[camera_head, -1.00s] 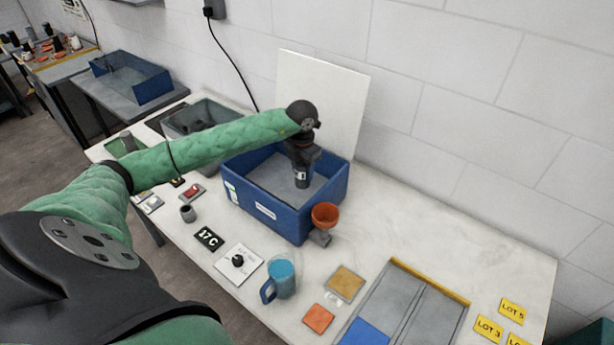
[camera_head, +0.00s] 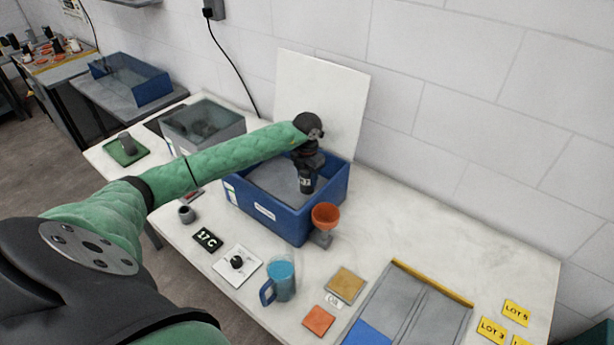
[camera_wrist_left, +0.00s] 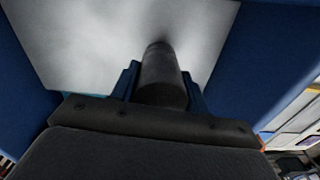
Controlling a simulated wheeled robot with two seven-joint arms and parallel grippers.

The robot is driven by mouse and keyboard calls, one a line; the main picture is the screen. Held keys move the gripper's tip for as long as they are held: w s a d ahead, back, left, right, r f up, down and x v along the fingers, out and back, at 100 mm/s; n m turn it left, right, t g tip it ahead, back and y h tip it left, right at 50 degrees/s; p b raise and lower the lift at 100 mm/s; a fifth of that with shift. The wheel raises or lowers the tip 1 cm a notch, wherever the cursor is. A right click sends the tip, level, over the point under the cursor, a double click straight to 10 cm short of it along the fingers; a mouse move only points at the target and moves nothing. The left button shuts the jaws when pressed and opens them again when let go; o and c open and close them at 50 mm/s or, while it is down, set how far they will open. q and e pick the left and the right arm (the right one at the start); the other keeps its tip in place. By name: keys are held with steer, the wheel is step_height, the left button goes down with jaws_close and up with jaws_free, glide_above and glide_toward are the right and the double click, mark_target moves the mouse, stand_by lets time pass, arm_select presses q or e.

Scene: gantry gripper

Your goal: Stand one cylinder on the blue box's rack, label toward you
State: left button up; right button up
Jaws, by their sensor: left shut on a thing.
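The blue box (camera_head: 262,213) stands on the white table, with a flat grey surface inside it. My left gripper (camera_head: 307,172) reaches down over the right part of the box and is shut on a dark grey cylinder (camera_head: 306,185). The cylinder is roughly upright and shows a small white label with dark marks on the side facing the head camera. In the left wrist view the cylinder (camera_wrist_left: 162,75) sits between the two fingers (camera_wrist_left: 160,90), over a pale grey surface. I cannot tell whether its bottom touches that surface. My right gripper is not in view.
An orange funnel (camera_head: 325,216) stands close to the box's front right corner. A blue mug (camera_head: 283,279), a 17C sign (camera_head: 208,239) and a white card with a knob (camera_head: 238,263) lie in front. A grey bin (camera_head: 205,128) is behind left. A white board (camera_head: 325,95) stands behind.

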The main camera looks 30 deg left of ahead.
arm_select(q)
steer(key=o, duration=1.3)
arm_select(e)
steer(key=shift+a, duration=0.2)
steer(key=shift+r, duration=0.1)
